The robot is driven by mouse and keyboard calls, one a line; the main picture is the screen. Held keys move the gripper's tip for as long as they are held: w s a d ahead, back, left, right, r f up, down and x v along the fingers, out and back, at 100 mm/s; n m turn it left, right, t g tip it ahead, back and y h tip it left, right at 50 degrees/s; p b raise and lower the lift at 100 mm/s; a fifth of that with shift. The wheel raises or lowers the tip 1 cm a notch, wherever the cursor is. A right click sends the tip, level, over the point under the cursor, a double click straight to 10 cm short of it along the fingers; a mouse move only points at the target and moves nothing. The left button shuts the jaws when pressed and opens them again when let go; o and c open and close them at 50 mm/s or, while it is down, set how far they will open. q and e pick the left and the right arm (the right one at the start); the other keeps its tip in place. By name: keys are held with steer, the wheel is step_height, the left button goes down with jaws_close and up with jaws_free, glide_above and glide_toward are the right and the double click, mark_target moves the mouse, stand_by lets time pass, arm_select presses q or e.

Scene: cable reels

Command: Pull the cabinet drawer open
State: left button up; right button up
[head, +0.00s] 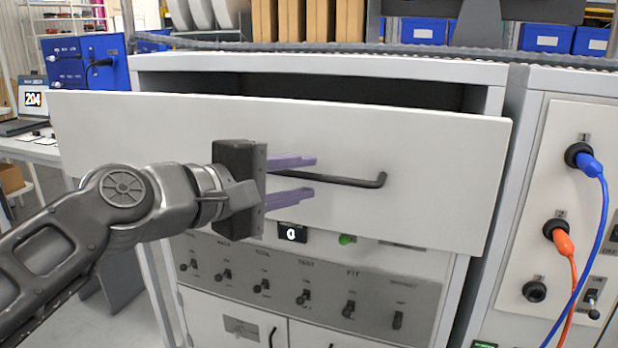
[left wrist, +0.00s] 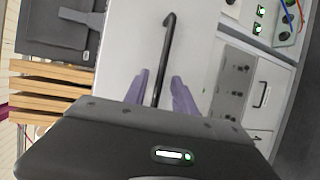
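The cabinet drawer (head: 440,150) stands partly open, its white front well out from the cabinet (head: 400,68) with a dark gap above and behind it. A black bar handle (head: 350,181) runs across the front; it also shows in the left wrist view (left wrist: 167,45). My left gripper (head: 304,178) is at the left part of the handle. Its two purple fingers are apart, one above and one below the bar. In the left wrist view the handle passes between the fingers (left wrist: 161,82) with a gap on each side. My right gripper is not in view.
A switch panel (head: 330,285) lies below the drawer. To the right is a panel with blue (head: 590,168) and orange (head: 563,243) cables plugged in. Blue bins (head: 423,31) and brown boards (head: 305,20) stand behind the cabinet top.

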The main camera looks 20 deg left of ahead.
arm_select(q)
steer(key=v, duration=0.5)
steer(key=shift+s, duration=0.15)
